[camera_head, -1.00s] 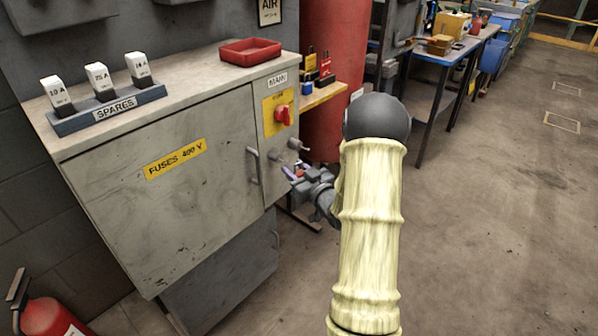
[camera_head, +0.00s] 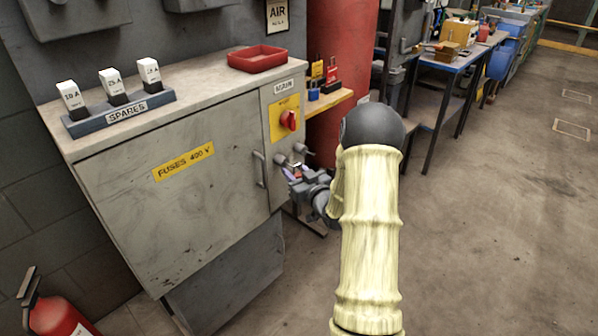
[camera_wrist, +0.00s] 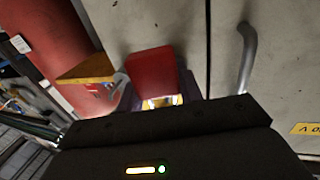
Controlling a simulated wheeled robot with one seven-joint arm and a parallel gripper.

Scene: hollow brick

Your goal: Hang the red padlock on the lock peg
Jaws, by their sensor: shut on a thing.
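The red padlock (camera_wrist: 152,75) is between the purple fingers of my gripper (camera_wrist: 158,94) in the wrist view, with its red body facing the camera. My gripper is shut on it. I cannot tell which is the lock peg. The padlock's shackle is not clear, and I cannot tell whether it touches a peg.
The grey fuse cabinet (camera_head: 205,215) has a door handle (camera_head: 260,169) left of my gripper; the handle (camera_wrist: 246,58) also shows in the wrist view. A red rotary switch (camera_head: 289,120) is above the pegs. A red tray (camera_head: 257,59) stands on top. Open floor lies right.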

